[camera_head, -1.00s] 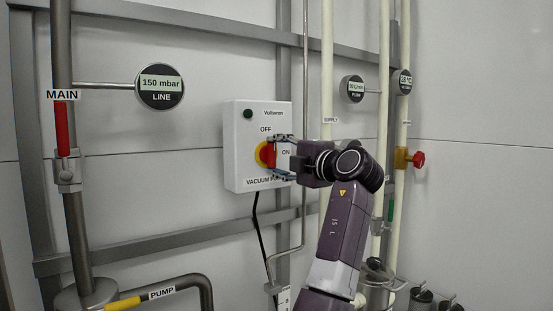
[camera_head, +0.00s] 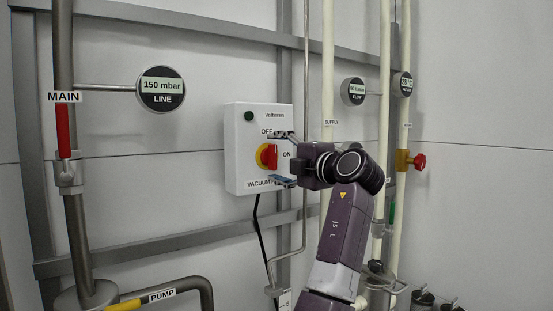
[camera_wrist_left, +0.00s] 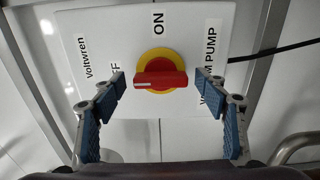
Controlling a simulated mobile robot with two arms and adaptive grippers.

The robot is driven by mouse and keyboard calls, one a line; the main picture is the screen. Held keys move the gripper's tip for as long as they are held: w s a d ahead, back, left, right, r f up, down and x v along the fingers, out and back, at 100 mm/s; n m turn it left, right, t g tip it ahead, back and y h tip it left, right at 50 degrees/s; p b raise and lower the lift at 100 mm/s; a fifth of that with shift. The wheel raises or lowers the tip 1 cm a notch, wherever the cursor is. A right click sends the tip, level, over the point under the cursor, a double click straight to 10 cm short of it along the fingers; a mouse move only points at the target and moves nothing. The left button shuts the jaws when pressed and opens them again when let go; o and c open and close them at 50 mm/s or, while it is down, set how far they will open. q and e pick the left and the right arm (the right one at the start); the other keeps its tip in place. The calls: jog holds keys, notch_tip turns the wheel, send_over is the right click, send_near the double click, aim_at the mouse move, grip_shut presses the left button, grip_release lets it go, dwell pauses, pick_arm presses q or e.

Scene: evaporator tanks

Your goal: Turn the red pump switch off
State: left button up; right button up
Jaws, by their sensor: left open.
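The red pump switch (camera_head: 268,157) is a red bar handle on a yellow round plate, on the front of a white control box (camera_head: 235,150). In the head view its bar stands upright, towards the OFF label above; ON is to its right. In the left wrist view the red handle (camera_wrist_left: 160,79) lies across the picture, its white mark at the end on the OFF side. My left gripper (camera_head: 279,159) is open around the switch, one finger above and one below. In the wrist view its blue-padded fingers (camera_wrist_left: 160,108) stand apart from the handle on both sides. My right gripper is not in view.
A black cable (camera_head: 258,222) hangs below the box. A grey pipe (camera_head: 305,90) and pale pipes (camera_head: 327,75) run upright behind my arm. A red MAIN handle (camera_head: 63,130) and a yellow PUMP handle (camera_head: 124,304) are at the left. A red valve knob (camera_head: 419,161) is at the right.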

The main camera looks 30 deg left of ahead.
pick_arm(q)
jog(key=shift+d, duration=0.15)
jog(key=v, duration=1.1)
jog(key=shift+s+d, duration=0.25)
jog(key=shift+d, duration=0.05)
jog(key=shift+f, duration=0.1)
